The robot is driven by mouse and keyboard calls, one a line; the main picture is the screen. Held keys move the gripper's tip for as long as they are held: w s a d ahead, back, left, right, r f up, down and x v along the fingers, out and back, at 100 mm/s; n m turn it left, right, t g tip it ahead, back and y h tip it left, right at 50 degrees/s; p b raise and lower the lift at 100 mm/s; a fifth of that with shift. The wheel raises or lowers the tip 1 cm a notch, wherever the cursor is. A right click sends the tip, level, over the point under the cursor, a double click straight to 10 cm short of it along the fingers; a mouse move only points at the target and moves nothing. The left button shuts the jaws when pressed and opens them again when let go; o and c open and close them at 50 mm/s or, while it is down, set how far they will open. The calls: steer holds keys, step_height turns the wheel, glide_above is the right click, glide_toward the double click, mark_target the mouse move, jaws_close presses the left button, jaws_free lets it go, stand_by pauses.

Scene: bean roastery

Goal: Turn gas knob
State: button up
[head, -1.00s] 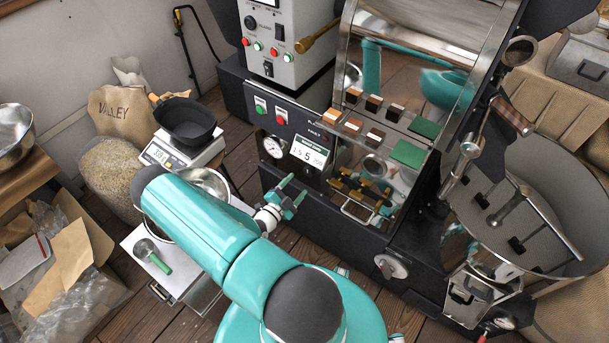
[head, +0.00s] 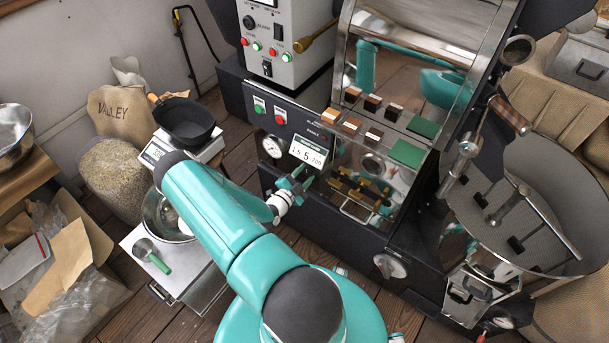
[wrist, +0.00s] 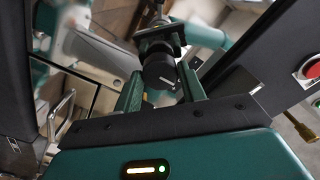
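My gripper (head: 291,186) is at the machine's dark front, just below the digital display. In the wrist view my gripper (wrist: 160,88) has its two green fingers apart. A black round knob with a white line (wrist: 160,72) shows between their tips. I cannot tell whether the fingers touch it. The gripper hides this spot in the head view. Another knob, with a pale round plate (head: 390,266), sits lower right on the machine's front, apart from the gripper. I see no label telling which one is the gas knob.
A digital display (head: 308,152), a pressure gauge (head: 272,147) and a red button (head: 280,117) are close above the gripper. Brass fittings and a glossy panel lie to its right. A scale (head: 165,152) with a black pan and a steel bowl (head: 160,215) stand left.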

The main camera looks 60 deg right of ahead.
steer(key=shift+m, duration=0.5)
steer(key=m, duration=0.2)
steer(key=shift+w+m, duration=0.1)
steer(key=shift+m, duration=0.3)
steer(key=m, duration=0.3)
steer(key=shift+m, duration=0.3)
steer(key=m, duration=0.3)
steer(key=shift+m, duration=0.3)
steer(key=m, duration=0.3)
steer(key=shift+m, duration=0.3)
steer(key=m, duration=1.1)
steer(key=shift+m, duration=2.1)
